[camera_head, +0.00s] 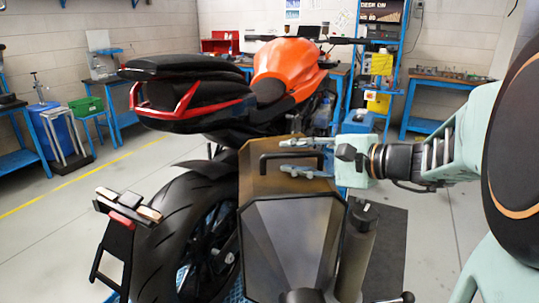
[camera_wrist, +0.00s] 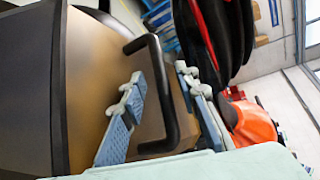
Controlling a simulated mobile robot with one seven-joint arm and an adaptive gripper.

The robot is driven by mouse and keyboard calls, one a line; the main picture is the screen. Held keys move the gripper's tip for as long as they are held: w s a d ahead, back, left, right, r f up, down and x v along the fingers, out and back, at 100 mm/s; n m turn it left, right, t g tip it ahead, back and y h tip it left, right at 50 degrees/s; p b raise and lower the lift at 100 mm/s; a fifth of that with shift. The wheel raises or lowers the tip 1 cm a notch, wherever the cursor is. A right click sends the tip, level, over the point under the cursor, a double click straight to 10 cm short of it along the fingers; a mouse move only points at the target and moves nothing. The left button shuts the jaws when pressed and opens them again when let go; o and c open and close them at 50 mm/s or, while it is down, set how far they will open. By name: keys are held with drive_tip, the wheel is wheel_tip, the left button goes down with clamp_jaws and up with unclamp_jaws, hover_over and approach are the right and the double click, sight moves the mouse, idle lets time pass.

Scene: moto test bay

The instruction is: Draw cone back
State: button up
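The cone appears to be the large angular funnel-like housing (camera_head: 292,235), dark grey in front with a brown top face, standing beside the motorcycle's rear wheel. A black bar handle (camera_head: 265,167) is fixed on the brown face. In the wrist view the brown housing (camera_wrist: 95,70) fills the left side, with the handle (camera_wrist: 168,100) in the middle. My gripper (camera_head: 288,156) reaches in from the right at the handle. In the wrist view its fingers (camera_wrist: 160,76) are spread on either side of the handle bar, with gaps visible. Contact with the bar cannot be seen.
The orange and black motorcycle (camera_head: 285,60) stands just behind the housing, its rear tyre (camera_head: 175,205) close on the left. Blue workbenches (camera_head: 435,125) line the walls. Open floor (camera_head: 40,235) lies at left.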

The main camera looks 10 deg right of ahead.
wheel_tip(320, 180, up, 3)
hover_over(341, 192)
drive_tip(key=shift+w+a, duration=0.15)
idle(0.4)
